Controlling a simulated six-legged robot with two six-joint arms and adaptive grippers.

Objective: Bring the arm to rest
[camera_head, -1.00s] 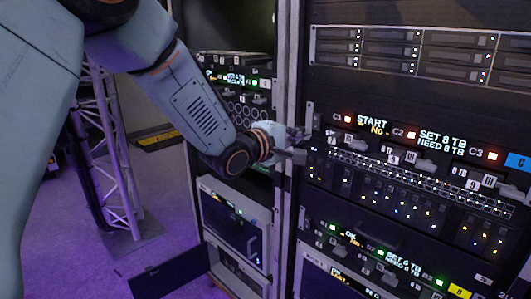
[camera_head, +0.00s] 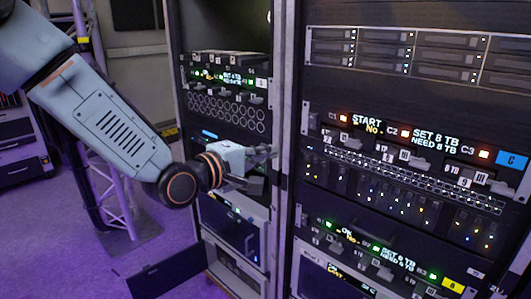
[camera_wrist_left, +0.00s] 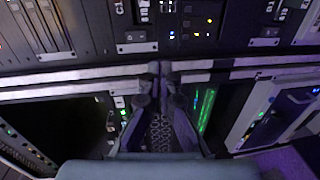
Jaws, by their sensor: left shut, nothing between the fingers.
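My left arm comes in from the upper left in the head view. Its gripper (camera_head: 262,168) is in front of the left rack (camera_head: 225,163), close to the upright post (camera_head: 285,150) between the two racks. The fingers look closed, with nothing between them. In the left wrist view the two dark fingers (camera_wrist_left: 160,100) come together in front of the rack posts, with no object held. Whether the fingertips touch the rack cannot be told. My right gripper is not in view.
The right rack (camera_head: 400,140) has lit panels, among them "START No" and "SET 8 TB NEED 8 TB". A dark panel (camera_head: 168,274) sticks out low at the left rack. A truss (camera_head: 110,190) stands at the left. Purple floor (camera_head: 70,265) is open there.

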